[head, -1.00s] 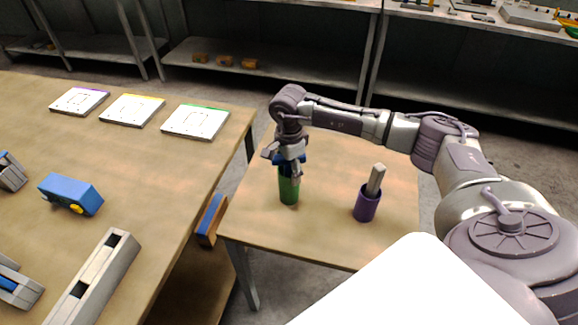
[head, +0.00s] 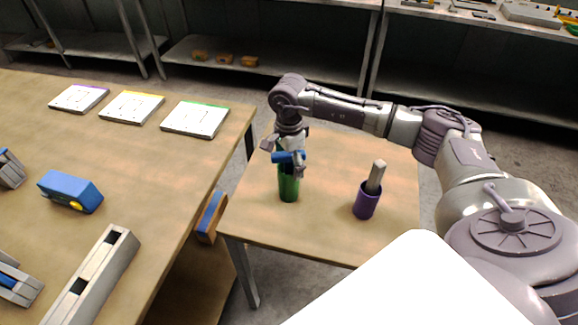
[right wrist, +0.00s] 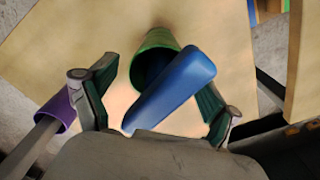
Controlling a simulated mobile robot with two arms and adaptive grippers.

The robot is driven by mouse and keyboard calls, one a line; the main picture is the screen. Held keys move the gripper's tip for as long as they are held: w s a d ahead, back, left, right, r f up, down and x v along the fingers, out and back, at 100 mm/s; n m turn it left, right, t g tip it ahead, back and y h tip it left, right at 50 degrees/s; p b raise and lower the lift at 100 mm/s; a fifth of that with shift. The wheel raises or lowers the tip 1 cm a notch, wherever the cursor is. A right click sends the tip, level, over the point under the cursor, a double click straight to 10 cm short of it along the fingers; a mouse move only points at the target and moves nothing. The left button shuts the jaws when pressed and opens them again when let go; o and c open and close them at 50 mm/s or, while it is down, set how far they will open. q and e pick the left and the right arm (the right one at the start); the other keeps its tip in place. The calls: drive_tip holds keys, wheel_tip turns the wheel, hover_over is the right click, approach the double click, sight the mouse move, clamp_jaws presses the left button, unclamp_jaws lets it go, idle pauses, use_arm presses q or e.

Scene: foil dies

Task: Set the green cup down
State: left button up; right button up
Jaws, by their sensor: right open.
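The green cup (head: 289,187) stands upright on the small wooden table. It also shows in the right wrist view (right wrist: 156,42), its dark mouth facing the camera. A blue bar (right wrist: 172,90) lies across the mouth in that view; whether its lower end is inside the cup is unclear. My right gripper (head: 287,163) is above the cup, around the blue bar's level. In the right wrist view its fingers (right wrist: 160,100) are spread wide, with gaps beside the blue bar. My left gripper is not in view.
A purple cup (head: 365,205) holding a grey bar (head: 376,177) stands to the right on the small table (head: 325,245). A larger table (head: 165,165) on the left carries a blue box (head: 70,191), a grey slotted block and several white plates. A gap separates the tables.

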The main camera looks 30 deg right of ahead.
wheel_tip(320, 180, up, 10)
drive_tip(key=shift+r+b, duration=0.25)
drive_tip(key=shift+b, duration=1)
